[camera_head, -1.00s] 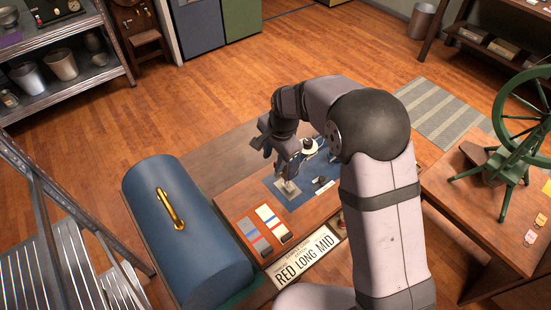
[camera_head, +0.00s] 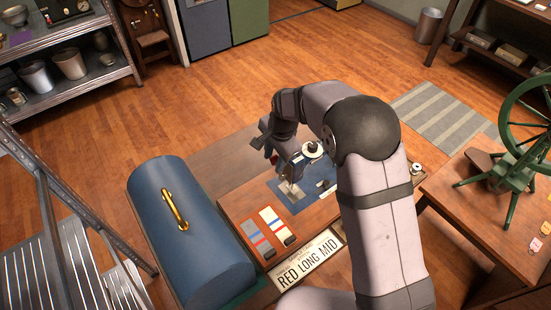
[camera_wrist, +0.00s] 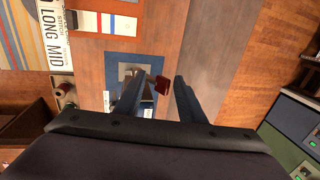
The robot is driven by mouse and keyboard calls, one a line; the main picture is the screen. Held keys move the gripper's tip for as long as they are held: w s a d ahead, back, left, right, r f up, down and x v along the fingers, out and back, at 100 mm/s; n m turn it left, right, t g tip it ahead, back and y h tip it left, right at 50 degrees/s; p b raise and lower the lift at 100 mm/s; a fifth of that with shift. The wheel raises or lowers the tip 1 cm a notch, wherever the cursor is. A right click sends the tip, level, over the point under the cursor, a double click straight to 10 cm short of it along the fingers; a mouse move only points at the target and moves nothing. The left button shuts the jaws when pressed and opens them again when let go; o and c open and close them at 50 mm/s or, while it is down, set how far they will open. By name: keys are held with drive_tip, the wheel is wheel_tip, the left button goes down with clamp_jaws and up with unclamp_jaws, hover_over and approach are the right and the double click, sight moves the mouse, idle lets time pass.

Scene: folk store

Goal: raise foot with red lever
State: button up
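In the wrist view the red lever (camera_wrist: 161,85) is a small red tab between the two fingers of my gripper (camera_wrist: 160,79). The fingers are apart, and a gap shows on the right of the lever; I cannot tell whether the left finger touches it. A pale metal plate (camera_wrist: 128,71) lies on a blue mat (camera_wrist: 117,58) beyond the fingers. In the head view my gripper (camera_head: 268,145) is beside the machine, with a bit of red visible below it. The machine's white disc (camera_head: 313,150) shows behind. The foot is too small and covered to make out.
A blue domed case (camera_head: 215,255) with a gold handle stands left of the wooden machine base. A sign (camera_head: 308,262) reading "RED LONG MID" and striped samples (camera_head: 268,228) lie in front. A green spinning wheel (camera_head: 520,150) stands on a table at right.

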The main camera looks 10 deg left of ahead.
drive_tip(key=shift+w+a+f, duration=0.15)
drive_tip(key=shift+a+f, duration=0.05)
idle(0.3)
drive_tip(key=shift+r+p, duration=0.15)
drive_tip(key=shift+p, duration=0.15)
idle(0.4)
drive_tip(key=shift+r+p, duration=0.4)
drive_tip(key=shift+r, duration=0.1)
wheel_tip(320, 180, up, 7)
drive_tip(key=s+d+p, duration=0.1)
drive_tip(key=p, duration=0.4)
drive_tip(key=shift+f, duration=0.2)
drive_tip(key=shift+d, duration=0.1)
idle(0.3)
